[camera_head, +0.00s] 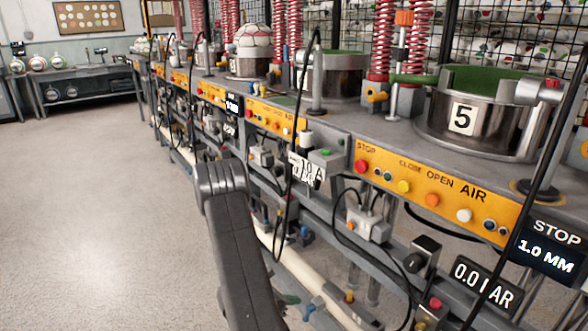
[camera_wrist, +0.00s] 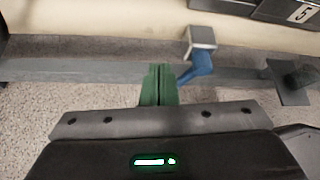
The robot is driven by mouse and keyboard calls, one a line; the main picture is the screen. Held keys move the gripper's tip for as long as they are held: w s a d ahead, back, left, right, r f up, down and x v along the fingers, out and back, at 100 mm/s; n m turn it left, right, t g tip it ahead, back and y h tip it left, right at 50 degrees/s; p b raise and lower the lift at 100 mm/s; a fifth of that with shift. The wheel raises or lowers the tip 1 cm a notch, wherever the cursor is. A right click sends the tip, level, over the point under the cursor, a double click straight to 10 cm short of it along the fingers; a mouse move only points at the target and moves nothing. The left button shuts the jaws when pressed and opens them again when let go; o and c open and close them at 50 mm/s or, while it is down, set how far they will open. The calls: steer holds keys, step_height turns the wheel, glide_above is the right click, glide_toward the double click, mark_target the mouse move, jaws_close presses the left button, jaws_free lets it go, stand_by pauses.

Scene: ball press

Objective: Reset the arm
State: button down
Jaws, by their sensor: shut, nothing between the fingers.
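My gripper shows in the wrist view (camera_wrist: 160,85). Its two green fingers are together with only a thin line between them, and nothing is held. The fingers point toward the lower part of the bench, near a small grey block with a blue elbow fitting (camera_wrist: 201,62). I cannot tell how far apart they are. In the head view my dark arm rises from the bottom middle, and the fingers are hidden there.
The ball press bench (camera_head: 350,125) runs along the right, with an orange button panel (camera_head: 440,195) and a metal pot marked 5 (camera_head: 485,115). Black cables (camera_head: 290,190) hang near my arm. The floor (camera_head: 100,220) on the left is clear.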

steer(key=shift+s+d+r+m+t+y+b, duration=0.1)
steer(key=shift+s+r+m+t+y+b, duration=0.3)
steer(key=shift+m+y+b, duration=0.35)
steer(key=shift+r, duration=0.1)
